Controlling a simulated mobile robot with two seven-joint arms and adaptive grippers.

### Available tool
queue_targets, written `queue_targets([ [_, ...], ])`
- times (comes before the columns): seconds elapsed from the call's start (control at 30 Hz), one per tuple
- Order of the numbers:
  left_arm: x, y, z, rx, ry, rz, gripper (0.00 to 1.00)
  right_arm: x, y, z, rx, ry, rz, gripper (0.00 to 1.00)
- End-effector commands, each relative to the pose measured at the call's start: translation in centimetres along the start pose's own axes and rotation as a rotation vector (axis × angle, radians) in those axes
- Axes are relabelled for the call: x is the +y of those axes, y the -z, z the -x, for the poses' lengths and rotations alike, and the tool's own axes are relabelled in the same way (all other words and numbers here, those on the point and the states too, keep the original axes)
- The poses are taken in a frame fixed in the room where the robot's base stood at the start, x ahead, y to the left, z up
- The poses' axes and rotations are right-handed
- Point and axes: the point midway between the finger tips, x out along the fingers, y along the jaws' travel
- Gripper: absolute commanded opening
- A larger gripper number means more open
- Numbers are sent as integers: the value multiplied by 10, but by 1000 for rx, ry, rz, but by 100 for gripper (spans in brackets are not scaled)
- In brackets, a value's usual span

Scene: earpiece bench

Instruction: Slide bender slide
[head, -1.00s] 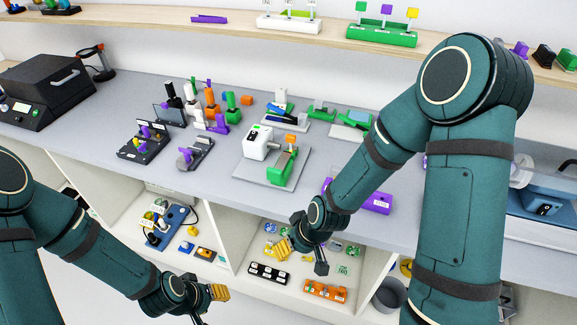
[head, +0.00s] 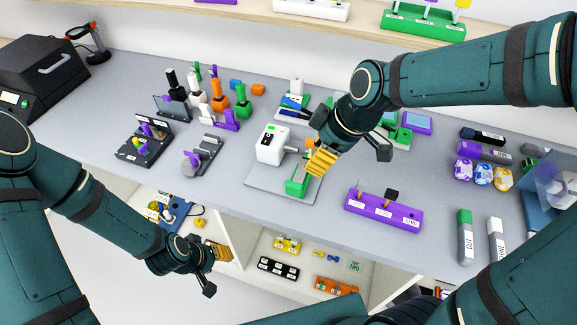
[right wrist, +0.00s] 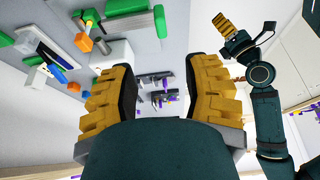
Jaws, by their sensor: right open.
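The bender is a white box (head: 271,145) with a black dial on its face, beside a green block (head: 297,183) on a grey base plate (head: 258,180). My right gripper (head: 322,161), with yellow ribbed fingers, is at the green block's upper end in the head view and partly hides the bender's right side. I cannot tell whether it touches. In the right wrist view its fingers (right wrist: 163,92) are apart with nothing held between them. My left gripper (head: 220,253) hangs low in front of the bench by the open shelves; its jaw state is unclear.
A purple labelled holder (head: 383,210) lies right of the bender. Several bottles and colored stands (head: 205,100) stand behind left, with a black stand (head: 143,145) nearer. Green and white labelled sticks (head: 465,235) lie at the right. The bench's front strip is clear.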

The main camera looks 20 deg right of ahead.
Motion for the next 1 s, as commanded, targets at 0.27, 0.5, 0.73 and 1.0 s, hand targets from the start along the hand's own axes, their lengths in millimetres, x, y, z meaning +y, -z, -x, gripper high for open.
queue_targets([
  [0.27,-2,-2,-5,-3,1,0,47,-1,-1,-30,-3,5,0,48],
  [0.5,-4,-5,-12,-9,0,-2,47,-1,-1,-79,-4,5,1,48],
  [0.73,-6,-8,-17,-15,-1,-4,47,-1,-1,-118,-3,4,-1,48],
  [1.0,-7,-9,-19,-18,-1,-5,47,0,0,-137,-1,0,0,48],
])
